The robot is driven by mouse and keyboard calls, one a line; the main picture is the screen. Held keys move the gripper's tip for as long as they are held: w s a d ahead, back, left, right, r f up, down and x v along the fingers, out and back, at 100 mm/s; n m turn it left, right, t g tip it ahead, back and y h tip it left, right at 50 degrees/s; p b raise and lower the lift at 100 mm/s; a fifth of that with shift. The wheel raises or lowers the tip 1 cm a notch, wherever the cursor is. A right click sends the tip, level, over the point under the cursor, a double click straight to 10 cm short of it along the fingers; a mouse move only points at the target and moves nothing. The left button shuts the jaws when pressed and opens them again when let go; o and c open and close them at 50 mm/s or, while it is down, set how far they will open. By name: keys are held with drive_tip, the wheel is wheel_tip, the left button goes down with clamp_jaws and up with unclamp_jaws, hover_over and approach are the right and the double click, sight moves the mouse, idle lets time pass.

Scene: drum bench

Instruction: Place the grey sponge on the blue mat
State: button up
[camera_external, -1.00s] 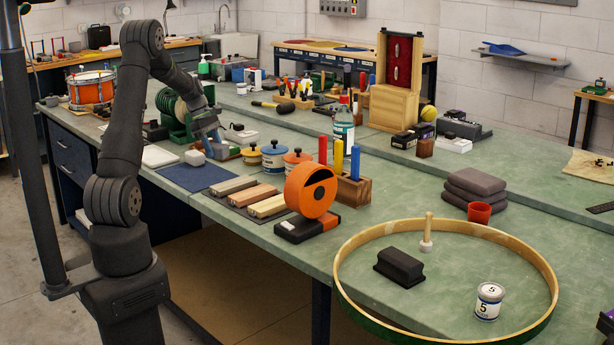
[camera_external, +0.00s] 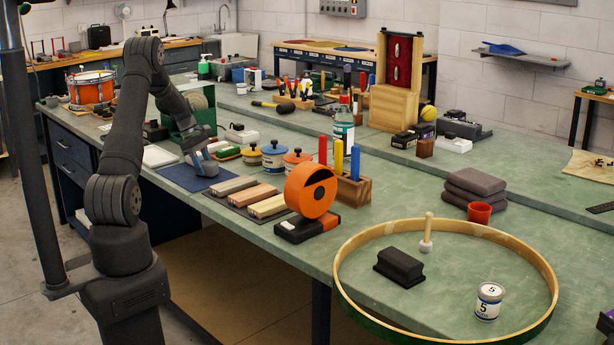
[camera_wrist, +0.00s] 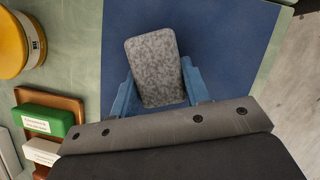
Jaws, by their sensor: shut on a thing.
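The grey sponge (camera_wrist: 154,66) is a speckled, rounded block. In the wrist view it lies between the two blue fingers of my gripper (camera_wrist: 160,92), which are shut on its sides. The blue mat (camera_wrist: 222,42) spreads under and around the sponge in that view. In the external view my gripper (camera_external: 203,166) is low over the blue mat (camera_external: 183,180), and the sponge is mostly hidden by the fingers there. I cannot tell whether the sponge touches the mat.
A yellow-lidded tin (camera_wrist: 14,42) and a wooden tray with a green block (camera_wrist: 44,120) lie left of the mat in the wrist view. Wooden blocks (camera_external: 250,195) on a dark mat and an orange tape dispenser (camera_external: 311,190) stand to the right in the external view.

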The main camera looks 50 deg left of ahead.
sight(206, 163)
drive_tip(key=shift+f, duration=0.1)
drive_tip(key=o, duration=1)
drive_tip(key=shift+c, duration=0.2)
drive_tip(key=v, duration=1.2)
drive_tip(key=shift+d, duration=0.1)
drive_tip(key=x, duration=1.2)
wheel_tip(206, 163, up, 3)
drive_tip(key=shift+f, duration=0.15)
drive_tip(key=shift+r, duration=0.6)
